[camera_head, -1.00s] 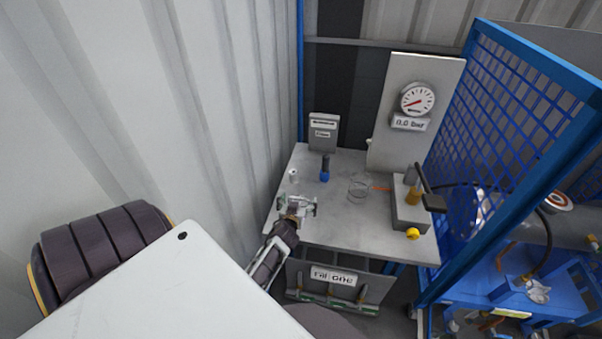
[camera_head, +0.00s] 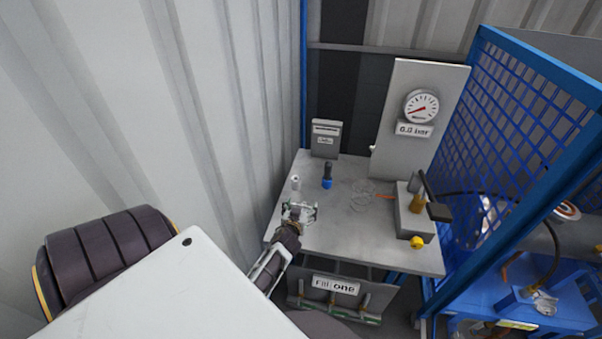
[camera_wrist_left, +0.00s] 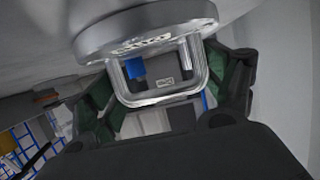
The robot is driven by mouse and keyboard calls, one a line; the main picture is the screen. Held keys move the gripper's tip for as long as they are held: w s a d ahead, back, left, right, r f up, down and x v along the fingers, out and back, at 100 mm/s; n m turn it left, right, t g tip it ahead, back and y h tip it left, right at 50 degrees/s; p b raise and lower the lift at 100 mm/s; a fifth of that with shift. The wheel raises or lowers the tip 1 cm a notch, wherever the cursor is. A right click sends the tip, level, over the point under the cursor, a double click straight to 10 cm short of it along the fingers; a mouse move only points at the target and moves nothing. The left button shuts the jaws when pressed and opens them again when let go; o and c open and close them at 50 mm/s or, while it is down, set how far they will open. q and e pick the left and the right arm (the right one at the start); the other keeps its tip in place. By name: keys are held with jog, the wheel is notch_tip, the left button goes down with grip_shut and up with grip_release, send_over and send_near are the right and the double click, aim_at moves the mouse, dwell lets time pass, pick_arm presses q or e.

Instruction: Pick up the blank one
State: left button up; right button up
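My left gripper (camera_head: 300,213) is over the near left part of the grey bench, its fingers apart. In the left wrist view a round grey metal disc (camera_wrist_left: 145,32) with engraved marks and a U-shaped handle (camera_wrist_left: 158,98) lies close ahead. The gripper's green-padded fingers (camera_wrist_left: 170,110) stand on either side of the handle, with gaps visible. In the head view the gripper mostly hides this part. A small pale upright piece (camera_head: 295,184) shows just behind it. I cannot tell whether the disc is blank underneath. My right gripper is not in view.
The bench (camera_head: 345,235) also holds a blue-based bottle (camera_head: 327,176), a clear glass-like item (camera_head: 362,193), a grey block with a brass fitting (camera_head: 412,215) and a grey box (camera_head: 326,138). A gauge panel (camera_head: 405,110) and blue mesh guard (camera_head: 510,130) bound the right.

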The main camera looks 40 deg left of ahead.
pick_arm(q)
jog(key=c, duration=0.9)
jog(key=shift+w+r, duration=0.1)
jog(key=shift+r, duration=0.1)
jog(key=shift+c, duration=0.2)
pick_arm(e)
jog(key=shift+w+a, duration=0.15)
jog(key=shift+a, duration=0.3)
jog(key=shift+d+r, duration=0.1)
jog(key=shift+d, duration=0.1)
pick_arm(q)
jog(key=shift+r, duration=0.15)
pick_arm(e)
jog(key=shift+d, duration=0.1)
